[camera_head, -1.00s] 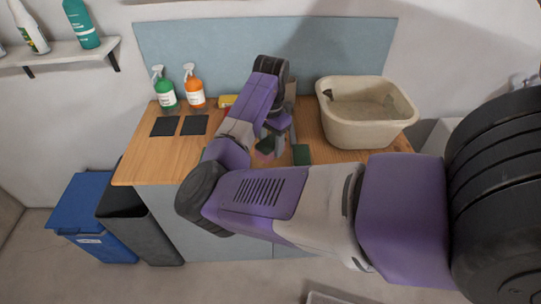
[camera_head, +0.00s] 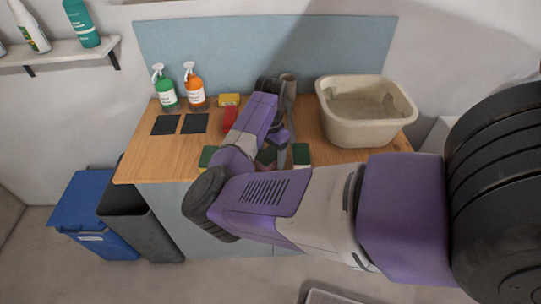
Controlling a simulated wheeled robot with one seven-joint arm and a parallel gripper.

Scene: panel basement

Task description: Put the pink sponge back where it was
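My gripper (camera_head: 280,150) points down over the front middle of the wooden counter, partly hidden by my arm. A small dark green-topped block (camera_head: 265,157), probably the pink sponge, shows just left of the fingers; its sides are mostly hidden. I cannot tell whether the fingers touch it or are open or shut. Another green-topped sponge (camera_head: 301,155) lies right of the fingers. A third green-topped sponge (camera_head: 207,156) shows left of my arm near the counter's front edge.
The wooden counter (camera_head: 145,165) also carries a beige basin (camera_head: 365,128), green (camera_head: 166,96) and orange (camera_head: 195,92) spray bottles, two black squares (camera_head: 194,124), a yellow sponge (camera_head: 229,100) and a red object (camera_head: 230,119). A grey upright object (camera_head: 288,88) stands behind my gripper.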

